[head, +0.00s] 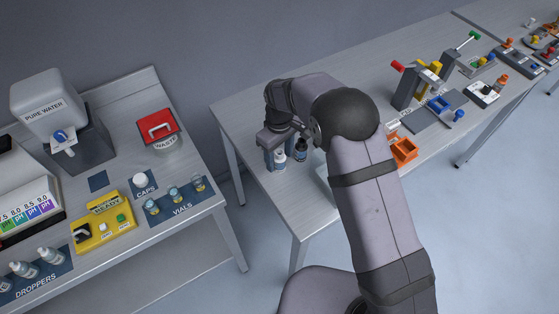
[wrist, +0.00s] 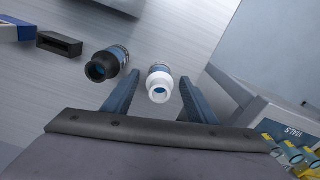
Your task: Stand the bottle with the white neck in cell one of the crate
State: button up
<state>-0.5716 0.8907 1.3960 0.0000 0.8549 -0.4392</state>
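The bottle with the white neck (head: 280,160) stands on the right-hand table, near its left end. In the wrist view this bottle (wrist: 159,84) shows between the two fingers of my gripper (wrist: 160,79), with a visible gap on each side. My gripper (head: 275,150) is open, pointing down over the bottle. A second bottle with a dark neck (head: 301,150) stands just to the right; it also shows in the wrist view (wrist: 106,65), outside the left finger. I cannot make out the crate; my arm hides part of the table.
An orange holder (head: 404,150) and a grey lever stand (head: 424,84) are farther right on the table. In the wrist view a small dark box (wrist: 59,43) lies at upper left. A separate bench at left holds vials (head: 174,194) and a red-lidded waste bin (head: 160,130).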

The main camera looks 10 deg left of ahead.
jog(key=c, duration=1.2)
jog(key=shift+o, duration=0.2)
jog(key=shift+r, duration=0.15)
notch_tip(320, 180, up, 10)
jog(key=b, duration=0.3)
